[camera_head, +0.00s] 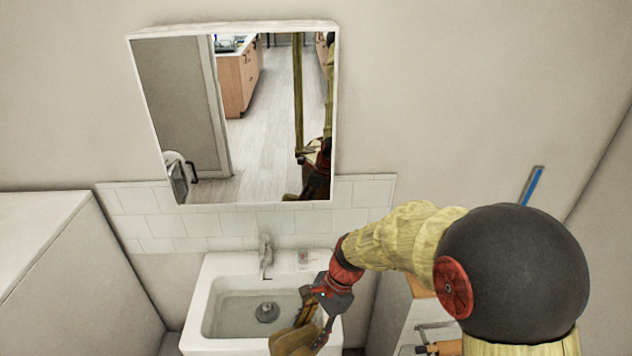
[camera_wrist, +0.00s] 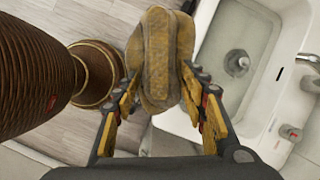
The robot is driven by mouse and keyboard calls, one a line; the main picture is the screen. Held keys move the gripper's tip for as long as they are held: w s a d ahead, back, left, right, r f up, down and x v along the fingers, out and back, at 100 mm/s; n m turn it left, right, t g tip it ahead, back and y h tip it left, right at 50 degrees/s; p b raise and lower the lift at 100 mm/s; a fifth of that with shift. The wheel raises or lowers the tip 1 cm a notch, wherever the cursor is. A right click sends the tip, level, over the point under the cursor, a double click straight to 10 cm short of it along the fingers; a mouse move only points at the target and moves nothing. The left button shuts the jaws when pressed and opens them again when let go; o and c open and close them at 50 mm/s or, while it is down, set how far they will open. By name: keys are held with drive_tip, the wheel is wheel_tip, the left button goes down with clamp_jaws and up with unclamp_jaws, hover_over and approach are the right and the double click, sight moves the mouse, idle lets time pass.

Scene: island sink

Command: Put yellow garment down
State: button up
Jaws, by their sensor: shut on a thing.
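The yellow garment (camera_wrist: 160,65) is a folded, brownish-yellow cloth bundle. My gripper (camera_wrist: 158,85) is shut on it, with one finger on each side in the wrist view. In the head view the garment (camera_head: 293,341) hangs from my gripper (camera_head: 318,312) at the front right edge of the white sink (camera_head: 193,325). In the wrist view the sink (camera_wrist: 200,20) lies just right of the garment. I cannot tell whether the garment touches the sink rim. Part of the garment is hidden by the fingers.
A faucet (camera_head: 265,256) stands at the sink's back, and the basin looks empty around the drain (camera_head: 267,312). A mirror (camera_head: 236,120) hangs above. A white cabinet (camera_head: 60,280) stands at left. A cabinet (camera_head: 402,315) stands right of the sink. Wooden floor (camera_wrist: 60,30) shows left of the sink.

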drive_tip(key=shift+d+r+n, duration=0.25)
drive_tip(key=shift+n, duration=0.45)
drive_tip(key=shift+w+d+n+g, duration=0.1)
drive_tip(key=shift+w+n+g, duration=0.1)
drive_tip(key=shift+n+g, duration=0.35)
drive_tip(key=w+d+f+n+h, duration=0.1)
drive_tip(key=w+d+f+n, duration=0.1)
drive_tip(key=d, duration=0.4)
drive_tip(key=w+d+f+n+g+h, duration=0.1)
drive_tip(key=w+d+f+n, duration=0.2)
drive_tip(key=d, duration=0.4)
drive_tip(key=w+d+f+n+h, duration=0.1)
drive_tip(key=w+d+f+n, duration=0.2)
drive_tip(key=d, duration=0.3)
drive_tip(key=shift+w+d+f+n+g+h, duration=0.25)
drive_tip(key=shift+d+f+n+g+h, duration=0.15)
drive_tip(key=shift+n, duration=0.25)
